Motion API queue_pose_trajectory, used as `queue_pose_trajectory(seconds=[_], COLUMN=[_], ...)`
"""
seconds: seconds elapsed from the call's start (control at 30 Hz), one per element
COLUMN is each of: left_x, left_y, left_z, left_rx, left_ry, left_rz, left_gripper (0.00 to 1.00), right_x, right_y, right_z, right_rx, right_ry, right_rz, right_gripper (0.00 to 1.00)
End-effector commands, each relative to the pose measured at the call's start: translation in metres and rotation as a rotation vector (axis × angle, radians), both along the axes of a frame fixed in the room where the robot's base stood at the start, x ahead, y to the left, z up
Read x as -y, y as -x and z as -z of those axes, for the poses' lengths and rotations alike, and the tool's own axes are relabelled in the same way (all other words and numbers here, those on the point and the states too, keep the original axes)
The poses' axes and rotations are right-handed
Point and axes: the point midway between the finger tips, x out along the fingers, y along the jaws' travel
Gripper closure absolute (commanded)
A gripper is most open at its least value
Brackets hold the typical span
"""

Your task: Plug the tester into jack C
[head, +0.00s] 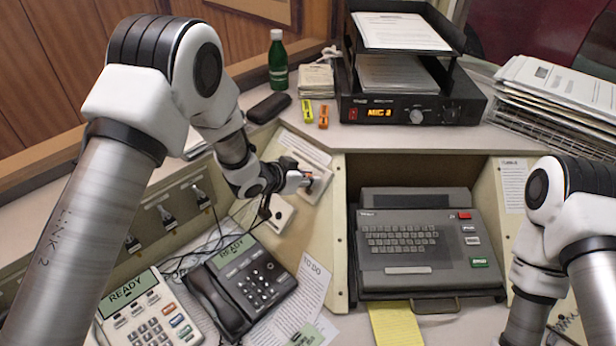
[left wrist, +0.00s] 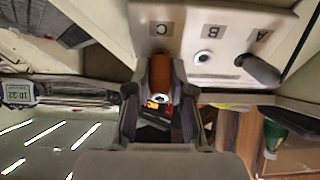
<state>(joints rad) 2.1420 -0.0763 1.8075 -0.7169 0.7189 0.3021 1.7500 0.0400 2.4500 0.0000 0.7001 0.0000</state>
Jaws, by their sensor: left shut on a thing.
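The jack panel (left wrist: 185,15) is a pale plate with labels C, B and A in the left wrist view; it also shows in the head view (head: 305,148). My left gripper (left wrist: 160,90) is shut on the orange tester (left wrist: 160,70), whose far end lies right by the C label (left wrist: 160,29). Jack C itself is hidden behind the tester, so I cannot tell whether the tip is in it. Jack B (left wrist: 204,58) is an empty ring. A dark plug (left wrist: 259,70) stands at A. In the head view the left gripper (head: 307,181) is at the panel.
Below the gripper are a black desk phone (head: 240,285), cables and a paper list (head: 300,300). A keyboard terminal (head: 425,240) sits to the right. A green bottle (head: 278,62), glasses case (head: 269,107) and small yellow and orange items stand on the ledge above.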

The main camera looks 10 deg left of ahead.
Motion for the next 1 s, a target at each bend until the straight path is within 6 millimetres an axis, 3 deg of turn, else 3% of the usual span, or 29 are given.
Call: queue_pose_trajectory(seconds=[0.87,0.9,0.97,1.0], left_x=[0.0021,0.0022,0.0021,0.0021], left_y=[-0.0029,-0.0028,-0.0029,-0.0029], left_z=[0.0049,0.0049,0.0049,0.0049], left_rx=[-0.001,-0.001,-0.001,-0.001], left_ry=[-0.001,-0.001,-0.001,-0.001], left_rz=[0.000,0.000,0.000,0.000], left_gripper=[1.00,0.71,0.50,0.49], right_x=[0.0000,0.0000,0.0000,0.0000], right_y=[0.0000,0.0000,0.0000,0.0000], right_z=[-0.0001,-0.0001,-0.0001,-0.0001], right_rx=[0.000,0.000,0.000,0.000], right_ry=[0.000,0.000,0.000,0.000], right_rz=[0.000,0.000,0.000,0.000], right_gripper=[0.60,0.60,0.60,0.60])
